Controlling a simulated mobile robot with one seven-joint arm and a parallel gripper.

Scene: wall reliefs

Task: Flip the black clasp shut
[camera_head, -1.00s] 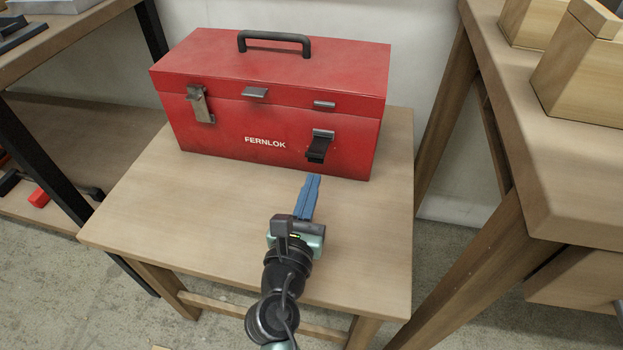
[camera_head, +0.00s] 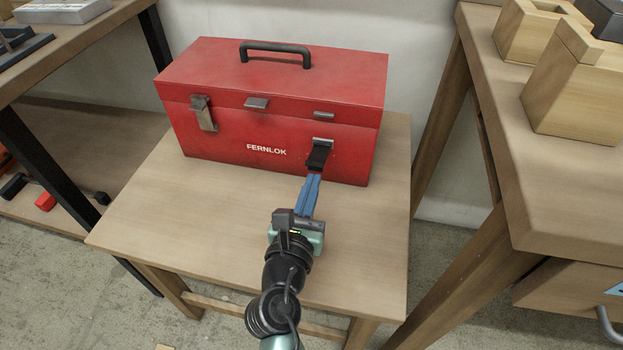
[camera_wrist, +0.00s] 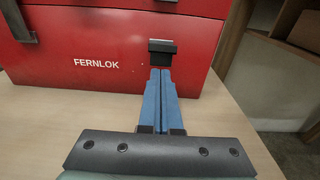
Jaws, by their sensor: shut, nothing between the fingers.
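The red toolbox (camera_head: 230,150) stands closed on a small wooden table, its front towards me. The black clasp (camera_head: 319,157) is at the right of its front, below a grey catch plate (camera_head: 323,142). In the wrist view the clasp (camera_wrist: 161,60) shows just above my fingertips. My gripper (camera_head: 314,176) is shut and empty, its blue fingers side by side, pointing at the clasp's lower end; in the wrist view the fingertips (camera_wrist: 160,72) overlap that end. I cannot tell whether they touch. The fingers hide part of the toolbox front below the clasp.
A grey metal clasp (camera_head: 203,113) is at the toolbox's left front, and a black handle (camera_head: 275,48) on its lid. The wooden table (camera_head: 190,215) is clear in front. A workbench (camera_head: 490,120) with wooden blocks stands right; a shelf (camera_head: 60,60) stands left.

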